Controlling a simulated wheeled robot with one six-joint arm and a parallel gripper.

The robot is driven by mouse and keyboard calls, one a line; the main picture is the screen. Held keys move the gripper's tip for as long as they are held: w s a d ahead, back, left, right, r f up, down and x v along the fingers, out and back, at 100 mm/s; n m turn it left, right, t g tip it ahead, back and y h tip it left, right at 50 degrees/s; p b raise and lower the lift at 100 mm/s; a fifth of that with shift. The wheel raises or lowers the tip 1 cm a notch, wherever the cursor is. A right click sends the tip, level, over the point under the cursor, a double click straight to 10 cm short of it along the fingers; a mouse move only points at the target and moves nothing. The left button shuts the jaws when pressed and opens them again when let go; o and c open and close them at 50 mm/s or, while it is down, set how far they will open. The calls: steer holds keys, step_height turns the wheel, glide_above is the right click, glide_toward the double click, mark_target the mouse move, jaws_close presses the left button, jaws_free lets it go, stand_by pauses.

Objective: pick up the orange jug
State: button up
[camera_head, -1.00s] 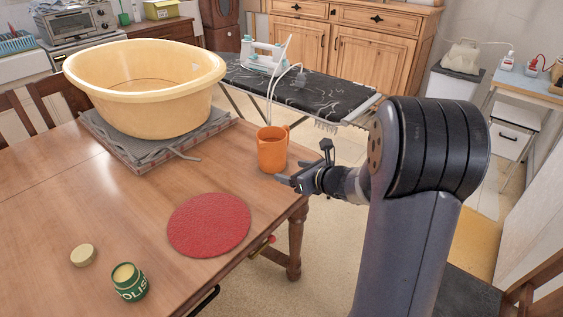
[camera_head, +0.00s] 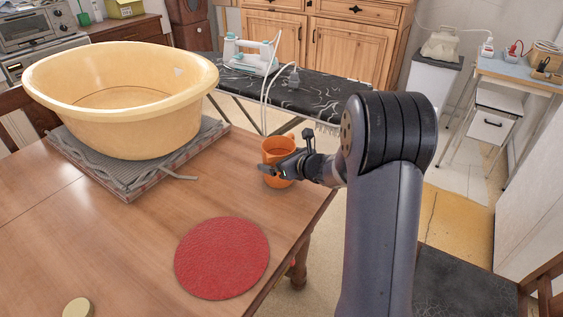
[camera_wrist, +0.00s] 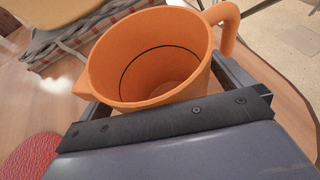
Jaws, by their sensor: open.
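The orange jug (camera_head: 279,151) stands upright on the wooden table near its far right edge. In the wrist view the jug (camera_wrist: 150,62) fills the middle, seen from above into its empty inside, with its handle at the upper right and its spout at the left. My gripper (camera_head: 275,170) is at the jug in the head view and covers part of its lower side. In the wrist view my gripper (camera_wrist: 165,108) is open, with a finger at each side of the jug; I cannot tell whether they touch it.
A large yellow basin (camera_head: 120,100) stands on a folded grey cloth (camera_head: 140,178) to the left. A red round mat (camera_head: 222,258) lies in front of the jug. An ironing board (camera_head: 300,92) with an iron (camera_head: 250,57) stands behind the table. The table front is mostly clear.

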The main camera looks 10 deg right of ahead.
steer(key=c, duration=1)
steer(key=shift+o, duration=0.2)
